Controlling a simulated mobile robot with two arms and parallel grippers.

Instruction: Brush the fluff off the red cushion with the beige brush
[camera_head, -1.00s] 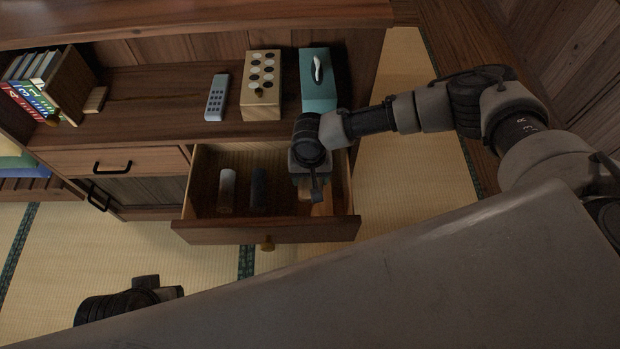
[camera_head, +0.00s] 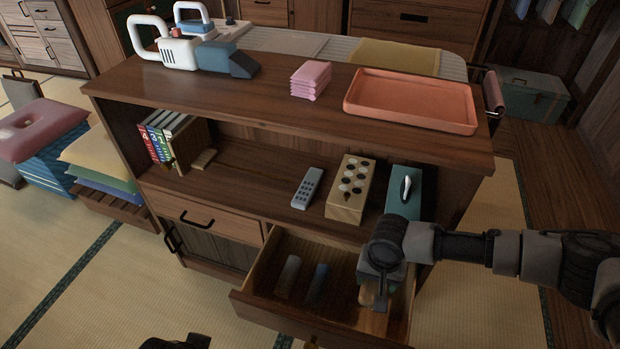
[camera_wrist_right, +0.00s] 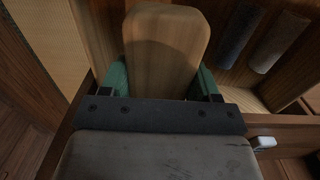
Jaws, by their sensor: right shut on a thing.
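The beige brush (camera_wrist_right: 165,50) is a pale wooden block with rounded corners, held between the green-padded fingers of my right gripper (camera_wrist_right: 162,78). In the head view my right gripper (camera_head: 378,290) reaches down over the right part of the open drawer (camera_head: 300,325), and the brush is mostly hidden under it. A pinkish-red cushion (camera_head: 48,130) lies on top of a blue stack at the far left; a small pale patch on it may be fluff. A dark piece of my left gripper (camera_head: 190,342) shows at the bottom edge, its jaws unclear.
A grey roller (camera_head: 288,276) and a blue-grey one (camera_head: 317,284) lie in the drawer. Above are a remote (camera_head: 307,188), a dotted wooden box (camera_head: 350,190) and a teal box (camera_head: 404,192). An orange tray (camera_head: 412,100) sits on the cabinet top.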

